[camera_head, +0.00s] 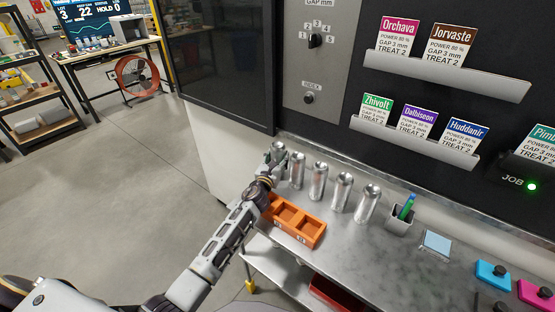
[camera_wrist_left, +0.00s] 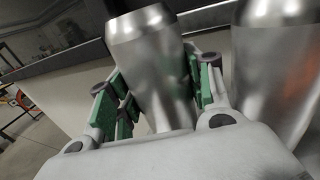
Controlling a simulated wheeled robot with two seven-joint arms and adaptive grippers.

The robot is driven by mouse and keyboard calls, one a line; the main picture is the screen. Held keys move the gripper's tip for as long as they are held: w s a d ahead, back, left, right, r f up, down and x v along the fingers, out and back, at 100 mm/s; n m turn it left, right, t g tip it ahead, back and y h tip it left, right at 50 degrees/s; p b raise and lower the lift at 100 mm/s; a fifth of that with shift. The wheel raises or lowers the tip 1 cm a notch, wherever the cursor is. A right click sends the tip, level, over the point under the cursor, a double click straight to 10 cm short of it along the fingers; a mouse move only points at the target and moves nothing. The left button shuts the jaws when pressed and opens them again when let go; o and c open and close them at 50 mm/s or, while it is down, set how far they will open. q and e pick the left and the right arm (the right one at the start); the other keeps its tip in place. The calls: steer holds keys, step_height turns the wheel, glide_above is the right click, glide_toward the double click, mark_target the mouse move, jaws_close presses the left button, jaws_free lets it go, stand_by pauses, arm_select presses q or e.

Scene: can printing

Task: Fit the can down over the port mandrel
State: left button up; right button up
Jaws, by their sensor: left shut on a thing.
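My left gripper (camera_head: 273,158) is shut on a plain silver can (camera_head: 280,146) at the far left end of a row of cans. In the left wrist view the held can (camera_wrist_left: 152,50) stands between the green finger pads and leans slightly in the picture. I cannot tell whether its base touches the counter. Beside it, apart, is a second silver can (camera_wrist_left: 275,75), which also shows in the head view (camera_head: 297,170). I cannot make out the port mandrel in either view. My right gripper is out of view.
Several more silver cans (camera_head: 341,192) stand along the metal counter (camera_head: 400,262). An orange divided tray (camera_head: 305,232) lies in front of them. A pen cup (camera_head: 399,222) stands to the right. A dark machine panel (camera_head: 225,60) rises behind the gripper.

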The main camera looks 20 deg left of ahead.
mark_target(277, 145)
arm_select(q)
step_height(277, 145, up, 6)
steer(key=shift+r+p, duration=0.2)
steer(key=shift+p, duration=0.8)
steer(key=shift+r, duration=1.35)
